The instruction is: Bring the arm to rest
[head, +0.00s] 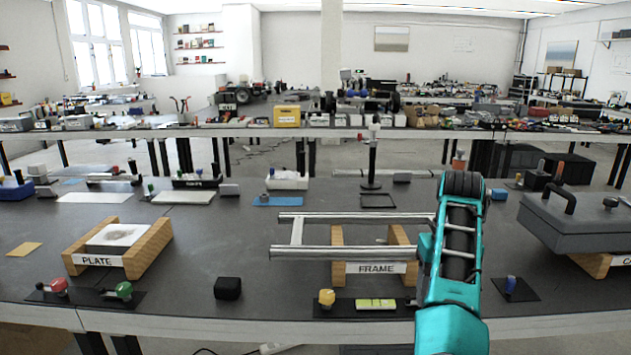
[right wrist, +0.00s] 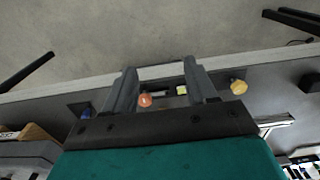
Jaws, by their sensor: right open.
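In the head view my right arm (head: 450,320), teal and black, rises from the bottom edge right of centre; its gripper cannot be made out there. In the right wrist view my right gripper (right wrist: 159,70) is open, with two grey fingers apart and nothing held between them. The table edge and small knobs show beyond the fingers. A silver metal frame (head: 340,252) lies across the wooden stand labelled FRAME (head: 376,268). Its right end is hidden by my arm. My left gripper is in neither view.
A PLATE stand (head: 95,261) holds a pale plate at left. A grey lidded case (head: 570,230) stands at right. A black cube (head: 227,288), a yellow knob (head: 327,297) and a blue knob (head: 511,284) are near the front edge. The table between the plate stand and frame is mostly clear.

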